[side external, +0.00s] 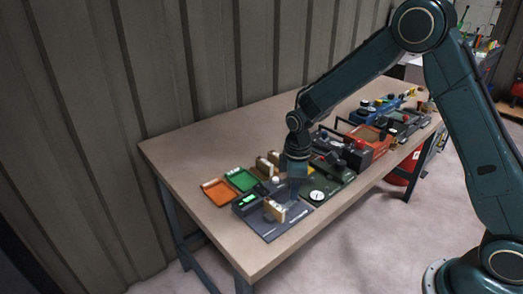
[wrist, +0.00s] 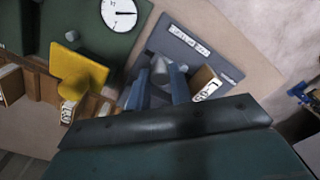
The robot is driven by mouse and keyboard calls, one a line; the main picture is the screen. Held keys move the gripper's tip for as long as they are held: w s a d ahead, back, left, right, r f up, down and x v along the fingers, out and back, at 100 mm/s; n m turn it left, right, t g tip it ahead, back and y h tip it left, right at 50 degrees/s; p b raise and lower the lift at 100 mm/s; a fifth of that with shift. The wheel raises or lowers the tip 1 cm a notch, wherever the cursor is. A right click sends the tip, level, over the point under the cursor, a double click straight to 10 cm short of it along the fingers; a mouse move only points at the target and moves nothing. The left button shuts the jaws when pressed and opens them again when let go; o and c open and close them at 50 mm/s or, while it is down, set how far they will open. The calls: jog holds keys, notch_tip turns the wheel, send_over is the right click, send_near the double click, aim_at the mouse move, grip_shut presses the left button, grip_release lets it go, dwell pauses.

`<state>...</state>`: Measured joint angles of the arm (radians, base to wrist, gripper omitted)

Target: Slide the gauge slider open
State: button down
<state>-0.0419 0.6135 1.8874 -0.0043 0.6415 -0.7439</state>
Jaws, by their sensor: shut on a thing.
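The gauge slider appears to be the dark grey plate (side external: 268,232) near the table's front left edge; in the wrist view its grey plate (wrist: 203,62) carries a white label too blurred to read surely. My gripper (side external: 293,192) is low over the plate's right part. In the wrist view my gripper (wrist: 160,86) has its two blue-grey fingers shut on a small grey knob (wrist: 160,68) on the plate. A wooden block (wrist: 205,84) with a pale label sits beside the right finger. The gripper hides the slider's track.
A green panel (side external: 338,182) with a white dial (side external: 317,195) stands close on the right. An orange tray (side external: 218,191) and a green tray (side external: 241,179) lie to the left. Several devices, including an orange box (side external: 369,136), crowd the far side. The table's left end is clear.

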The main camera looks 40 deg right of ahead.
jog(key=shift+d, duration=0.3)
jog(key=c, duration=1.3)
grip_release()
jog(key=shift+o, duration=0.2)
jog(key=shift+r, duration=0.1)
jog(key=shift+a+r, duration=0.1)
jog(key=shift+r, duration=0.25)
notch_tip(320, 180, up, 13)
